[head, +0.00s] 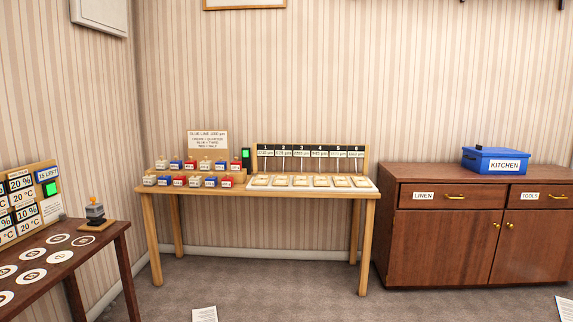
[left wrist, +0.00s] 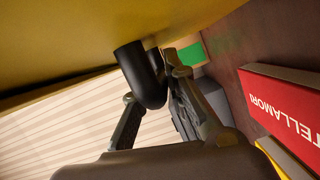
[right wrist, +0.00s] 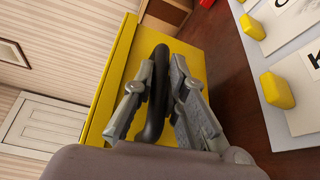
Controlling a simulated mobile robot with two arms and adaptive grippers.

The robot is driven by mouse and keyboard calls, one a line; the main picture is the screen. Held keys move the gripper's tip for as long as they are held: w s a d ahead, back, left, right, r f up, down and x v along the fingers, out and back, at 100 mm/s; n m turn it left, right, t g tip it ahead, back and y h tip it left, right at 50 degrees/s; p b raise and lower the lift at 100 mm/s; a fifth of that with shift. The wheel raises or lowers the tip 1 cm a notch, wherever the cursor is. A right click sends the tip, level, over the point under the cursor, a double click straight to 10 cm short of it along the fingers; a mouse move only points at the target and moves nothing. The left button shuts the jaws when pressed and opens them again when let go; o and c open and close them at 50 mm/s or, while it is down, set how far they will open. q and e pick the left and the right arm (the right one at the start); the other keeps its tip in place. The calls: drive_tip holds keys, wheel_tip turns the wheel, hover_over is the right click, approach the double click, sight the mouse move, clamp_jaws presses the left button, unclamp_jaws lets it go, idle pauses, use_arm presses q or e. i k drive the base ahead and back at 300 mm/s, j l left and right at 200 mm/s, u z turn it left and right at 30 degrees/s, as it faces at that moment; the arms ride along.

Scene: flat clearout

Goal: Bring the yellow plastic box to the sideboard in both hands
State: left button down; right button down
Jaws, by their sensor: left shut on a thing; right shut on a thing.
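The yellow plastic box shows only in the wrist views, close up. In the left wrist view its yellow underside or wall (left wrist: 60,40) fills the top. In the right wrist view its yellow side (right wrist: 112,75) stands behind the fingers. My left gripper (left wrist: 155,76) is shut on a black handle of the box. My right gripper (right wrist: 161,75) is shut on another black handle. The brown wooden sideboard (head: 436,240) stands at the right in the head view. Neither gripper nor the yellow box shows in the head view.
A blue box labelled KITCHEN (head: 497,160) sits on the sideboard's top, with bare top left of it. A dark table (head: 60,256) is at left. Papers (head: 205,314) lie on the carpet.

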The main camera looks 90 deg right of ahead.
sight(432, 172)
drive_tip(key=k+z, duration=0.35)
drive_tip(key=z, duration=3.95)
drive_tip(key=i+j+z, duration=0.15)
drive_tip(key=i, duration=0.2)
drive_tip(key=i+z, duration=0.15)
drive_tip(key=i, duration=0.2)
drive_tip(key=i+j, duration=0.15)
drive_tip(key=i, duration=0.2)
drive_tip(key=i+j, duration=0.15)
drive_tip(key=i, duration=0.25)
drive_tip(key=i+j, duration=0.15)
drive_tip(key=i, duration=1.4)
